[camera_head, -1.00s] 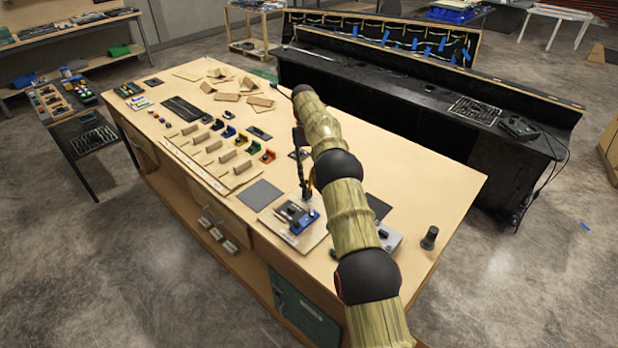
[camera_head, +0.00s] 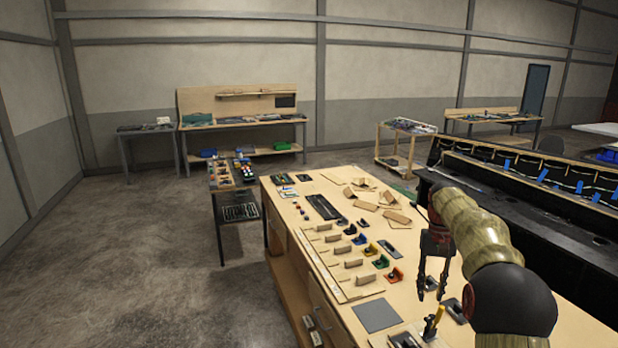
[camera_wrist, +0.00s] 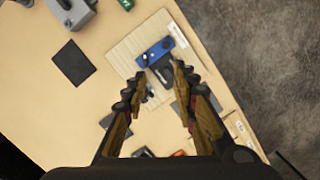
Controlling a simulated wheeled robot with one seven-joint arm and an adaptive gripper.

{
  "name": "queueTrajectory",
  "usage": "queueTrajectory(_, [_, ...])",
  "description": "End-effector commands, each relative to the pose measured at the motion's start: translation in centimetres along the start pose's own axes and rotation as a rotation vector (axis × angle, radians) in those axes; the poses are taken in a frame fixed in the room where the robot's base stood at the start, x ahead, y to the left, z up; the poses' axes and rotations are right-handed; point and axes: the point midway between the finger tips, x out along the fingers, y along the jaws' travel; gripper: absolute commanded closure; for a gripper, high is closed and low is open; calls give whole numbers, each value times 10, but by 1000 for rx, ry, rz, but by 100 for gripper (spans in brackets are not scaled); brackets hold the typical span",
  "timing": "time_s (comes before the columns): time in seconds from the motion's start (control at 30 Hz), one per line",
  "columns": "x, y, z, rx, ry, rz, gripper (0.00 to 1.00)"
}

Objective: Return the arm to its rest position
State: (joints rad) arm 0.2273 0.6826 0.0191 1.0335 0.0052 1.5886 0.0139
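My gripper (camera_head: 431,283) hangs pointing down above the right part of the wooden workbench (camera_head: 322,205). Its two fingers are spread apart with nothing between them. In the wrist view my gripper (camera_wrist: 160,82) is also open and empty, seen over the bench top. A blue fixture with a dark part (camera_wrist: 155,52) sits on a light wooden board below and beyond the fingertips. My arm enters from the lower right of the head view and hides part of the bench.
Several coloured holders (camera_head: 382,262) and wooden blocks stand in rows on the bench. A grey square pad (camera_head: 376,315) lies near its front edge. A black console (camera_head: 560,215) stands at right. A side table (camera_head: 238,212) stands at left; the floor at left is clear.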

Motion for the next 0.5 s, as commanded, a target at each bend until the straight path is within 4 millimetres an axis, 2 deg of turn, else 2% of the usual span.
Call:
queueTrajectory(0.2, [-27,-18,46,-30,82,4,72])
queueTrajectory(0.5, [-46,-36,115,-69,192,5,72])
